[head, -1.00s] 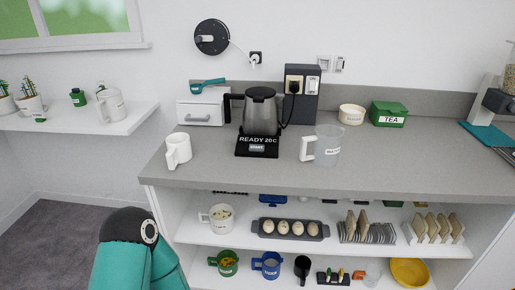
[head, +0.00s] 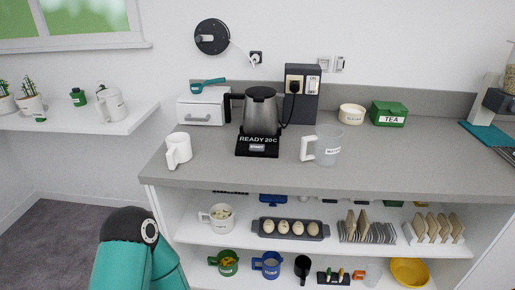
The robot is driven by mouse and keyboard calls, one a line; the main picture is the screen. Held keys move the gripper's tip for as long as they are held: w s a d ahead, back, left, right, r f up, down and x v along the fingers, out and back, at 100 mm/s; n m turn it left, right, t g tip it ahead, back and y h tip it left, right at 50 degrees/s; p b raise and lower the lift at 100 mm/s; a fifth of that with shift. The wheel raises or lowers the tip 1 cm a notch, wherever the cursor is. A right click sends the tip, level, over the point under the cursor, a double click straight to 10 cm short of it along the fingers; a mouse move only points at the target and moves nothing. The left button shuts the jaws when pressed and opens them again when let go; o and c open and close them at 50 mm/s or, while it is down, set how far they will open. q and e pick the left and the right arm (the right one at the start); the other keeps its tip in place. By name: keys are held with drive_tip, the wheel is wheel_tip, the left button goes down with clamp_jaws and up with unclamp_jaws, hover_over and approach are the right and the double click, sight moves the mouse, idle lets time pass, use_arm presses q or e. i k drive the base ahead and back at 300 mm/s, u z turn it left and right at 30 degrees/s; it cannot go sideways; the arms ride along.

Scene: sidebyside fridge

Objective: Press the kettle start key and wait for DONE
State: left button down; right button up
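A grey kettle (head: 260,107) with a black handle on its left stands on a black base on the grey counter. The base's front display (head: 258,139) reads "READY 20C". Below the display is a small light start key (head: 257,147) with a label that looks like "START". A dark cord runs from the base up to a black plug in the socket box (head: 300,92) behind it. A teal part of my arm shows at the lower left, away from the kettle. Neither gripper is in view.
A white mug (head: 178,151) stands left of the kettle and a clear measuring jug (head: 327,146) right of it. A white box (head: 204,107) and a green TEA tin (head: 388,114) stand at the back. The counter in front of the base is clear.

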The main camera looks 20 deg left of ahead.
sight(255, 147)
drive_tip(key=z, duration=0.6)
drive_tip(key=i, duration=0.9)
drive_tip(key=u, duration=0.95)
